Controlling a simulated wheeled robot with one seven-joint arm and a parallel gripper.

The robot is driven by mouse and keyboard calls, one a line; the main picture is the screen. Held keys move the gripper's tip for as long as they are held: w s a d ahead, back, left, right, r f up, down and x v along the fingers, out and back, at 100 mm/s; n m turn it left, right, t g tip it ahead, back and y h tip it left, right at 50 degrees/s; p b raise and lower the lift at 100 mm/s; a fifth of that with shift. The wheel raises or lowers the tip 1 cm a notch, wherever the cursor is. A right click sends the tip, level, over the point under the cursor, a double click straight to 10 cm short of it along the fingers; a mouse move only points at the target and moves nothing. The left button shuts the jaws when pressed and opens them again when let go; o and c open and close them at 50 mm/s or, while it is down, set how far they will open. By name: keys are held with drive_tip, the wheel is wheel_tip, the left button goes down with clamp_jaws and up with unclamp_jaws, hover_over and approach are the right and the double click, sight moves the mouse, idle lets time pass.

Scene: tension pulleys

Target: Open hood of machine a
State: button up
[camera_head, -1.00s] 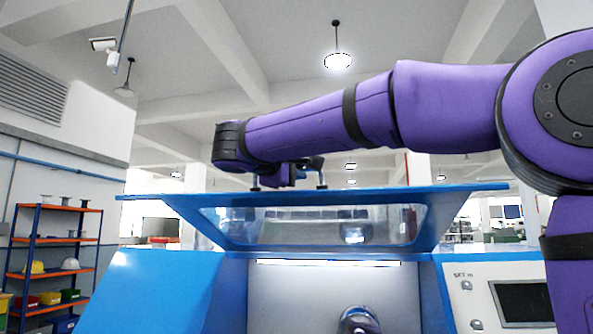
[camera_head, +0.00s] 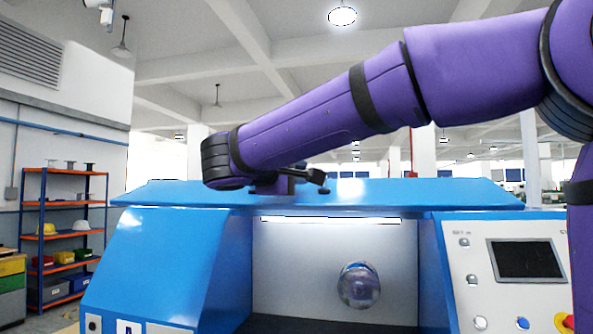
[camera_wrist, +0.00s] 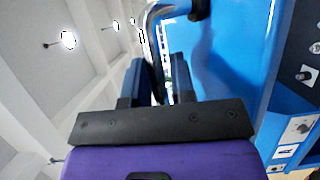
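Machine a is the blue machine (camera_head: 170,265) with a pale, lit inner chamber. Its blue hood (camera_head: 400,193) is raised above the chamber opening and shows as a narrow, nearly edge-on band. In the wrist view the blue hood panel (camera_wrist: 232,60) fills the right side. A curved metal handle (camera_wrist: 152,22) stands off it and runs down between my fingers. My gripper (camera_wrist: 157,75) has its fingers on either side of the handle bar, close around it. In the head view my gripper (camera_head: 290,184) is at the hood, partly hidden by my wrist.
A control panel (camera_head: 500,285) with a dark screen and buttons is right of the chamber. A round metal part (camera_head: 358,285) sits on the chamber's back wall. An orange-and-blue shelf (camera_head: 60,235) stands at the far left. Space above the hood is open.

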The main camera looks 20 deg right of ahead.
drive_tip(key=shift+o, duration=1)
drive_tip(key=v, duration=1)
drive_tip(key=shift+a, duration=0.35)
drive_tip(key=shift+s, duration=0.15)
